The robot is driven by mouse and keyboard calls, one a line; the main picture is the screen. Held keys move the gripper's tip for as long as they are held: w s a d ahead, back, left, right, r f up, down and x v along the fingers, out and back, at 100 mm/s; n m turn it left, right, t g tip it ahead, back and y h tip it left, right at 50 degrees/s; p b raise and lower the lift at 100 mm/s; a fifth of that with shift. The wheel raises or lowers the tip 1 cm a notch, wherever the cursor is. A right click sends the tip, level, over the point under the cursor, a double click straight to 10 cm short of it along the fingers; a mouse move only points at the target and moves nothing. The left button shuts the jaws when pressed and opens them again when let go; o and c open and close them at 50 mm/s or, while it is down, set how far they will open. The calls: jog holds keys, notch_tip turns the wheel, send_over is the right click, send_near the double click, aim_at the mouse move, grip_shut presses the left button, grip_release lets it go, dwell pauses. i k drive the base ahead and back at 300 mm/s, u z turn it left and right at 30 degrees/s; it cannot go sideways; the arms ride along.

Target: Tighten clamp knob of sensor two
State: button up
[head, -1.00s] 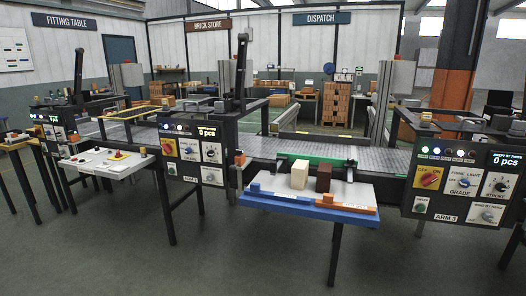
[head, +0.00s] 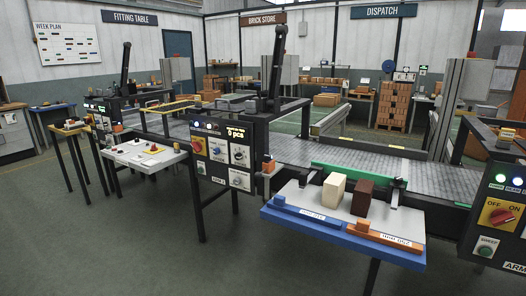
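My gripper is not in view. The arm 2 control panel (head: 222,155) stands left of the middle, with a lit display, a red-yellow switch and several dials. A small orange part (head: 268,163) sits at its right edge; I cannot tell whether it is a sensor or a clamp knob. Two dark brackets stand over the near side of the conveyor (head: 330,160), a right one (head: 397,192) and a left one (head: 312,170). No sensor label is readable, and the clamp knob of sensor two cannot be made out.
A blue-edged table (head: 340,238) with a cream block (head: 333,190), a brown block (head: 361,198) and an orange tray strip (head: 383,238) juts out in front. Another control panel (head: 497,215) is at the right edge. A white table (head: 143,154) stands left. The floor (head: 130,240) is clear at front left.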

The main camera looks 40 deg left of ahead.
aim_at(267, 158)
jog(key=u, duration=0.4)
jog(key=i, duration=1.1)
jog(key=u, duration=1.35)
jog(key=i, duration=0.9)
jog(key=u, duration=0.55)
